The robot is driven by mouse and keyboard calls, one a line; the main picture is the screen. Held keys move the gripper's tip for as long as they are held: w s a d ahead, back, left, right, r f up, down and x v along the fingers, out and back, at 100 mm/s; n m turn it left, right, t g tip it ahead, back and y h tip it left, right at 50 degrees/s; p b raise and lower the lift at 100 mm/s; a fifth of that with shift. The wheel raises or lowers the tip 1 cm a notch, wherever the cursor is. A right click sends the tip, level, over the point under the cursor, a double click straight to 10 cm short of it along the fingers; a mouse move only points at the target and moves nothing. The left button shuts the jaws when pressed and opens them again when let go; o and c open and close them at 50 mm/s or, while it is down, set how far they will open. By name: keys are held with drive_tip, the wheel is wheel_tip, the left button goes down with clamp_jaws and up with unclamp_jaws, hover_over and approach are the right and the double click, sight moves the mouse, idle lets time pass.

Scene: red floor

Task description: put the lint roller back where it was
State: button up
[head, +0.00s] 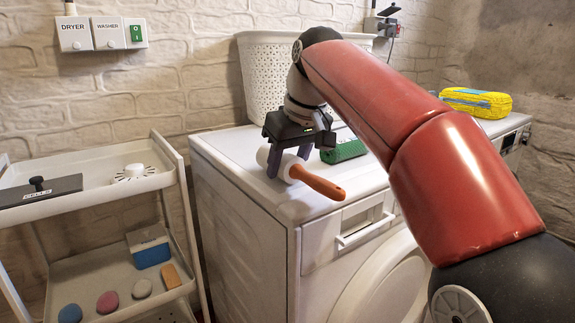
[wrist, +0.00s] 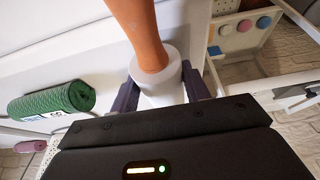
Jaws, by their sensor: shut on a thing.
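The lint roller has a white roll and an orange handle (head: 318,181). It is between the fingers of my gripper (head: 287,166), above the left front part of the washing machine top (head: 225,148). My gripper is shut on the white roll, with the handle pointing right and toward the front in the head view. In the wrist view the orange handle (wrist: 139,32) runs up out of the frame and the white roll (wrist: 165,85) sits between the dark fingers. I cannot tell whether the roller touches the machine top.
A green rolled item (head: 345,150) lies just right of my gripper. A white basket (head: 265,80) stands behind, and a yellow pack (head: 476,102) lies at the right. A white shelf trolley (head: 85,180) stands left, with small items on both shelves.

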sight(303, 171)
drive_tip(key=shift+f, duration=0.15)
drive_tip(key=o, duration=1)
drive_tip(key=shift+o, duration=0.2)
drive_tip(key=shift+r, duration=0.35)
drive_tip(key=p+v, duration=0.4)
drive_tip(key=v, duration=0.7)
drive_tip(key=shift+r, duration=0.3)
drive_tip(key=shift+s+d, duration=0.1)
drive_tip(key=shift+s, duration=0.05)
